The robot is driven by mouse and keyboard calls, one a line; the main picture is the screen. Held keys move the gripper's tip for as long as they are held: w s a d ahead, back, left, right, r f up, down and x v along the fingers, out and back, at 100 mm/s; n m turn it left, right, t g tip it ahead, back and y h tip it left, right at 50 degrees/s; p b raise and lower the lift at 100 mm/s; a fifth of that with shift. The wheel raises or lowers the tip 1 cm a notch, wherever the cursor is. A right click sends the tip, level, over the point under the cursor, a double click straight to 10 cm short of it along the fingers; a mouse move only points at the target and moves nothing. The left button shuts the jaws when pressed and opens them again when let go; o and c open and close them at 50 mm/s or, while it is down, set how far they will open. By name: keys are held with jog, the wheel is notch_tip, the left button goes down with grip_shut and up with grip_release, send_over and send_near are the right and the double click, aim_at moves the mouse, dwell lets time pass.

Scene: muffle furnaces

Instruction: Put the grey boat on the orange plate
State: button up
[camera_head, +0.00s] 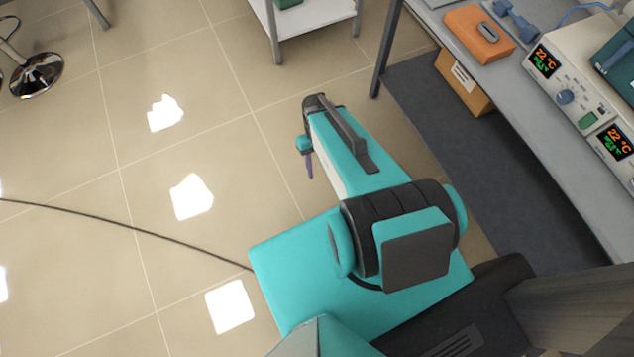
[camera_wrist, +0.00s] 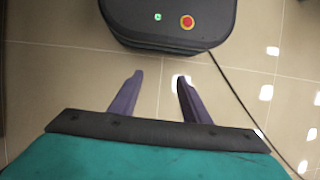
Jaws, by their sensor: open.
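The orange plate (camera_head: 465,26) lies on the grey bench at the upper right of the head view. A small grey boat-shaped piece (camera_head: 488,30) rests on top of it, toward its right part. My gripper (camera_wrist: 159,78) is open and empty in the wrist view, its two purple fingers apart above the floor tiles. In the head view one purple finger (camera_head: 309,165) shows beside my arm, over the floor and well left of the bench. The wrist view shows neither the boat nor the plate.
A white instrument (camera_head: 564,78) with 22 °C displays stands on the bench, right of the plate. A blue dumbbell-shaped object (camera_head: 515,20) lies close behind the plate. A cardboard box (camera_head: 462,82) is under the bench. A white shelf (camera_head: 315,40) and a stool (camera_head: 37,75) stand farther off.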

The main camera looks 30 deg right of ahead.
jog(key=s+a+f, duration=0.1)
jog(key=s+a, duration=0.2)
jog(key=s, duration=0.2)
jog(key=s+a+f+g+h, duration=0.1)
jog(key=s+a, duration=0.2)
jog(key=s, duration=0.3)
jog(key=shift+f, duration=0.4)
jog(key=c, duration=0.3)
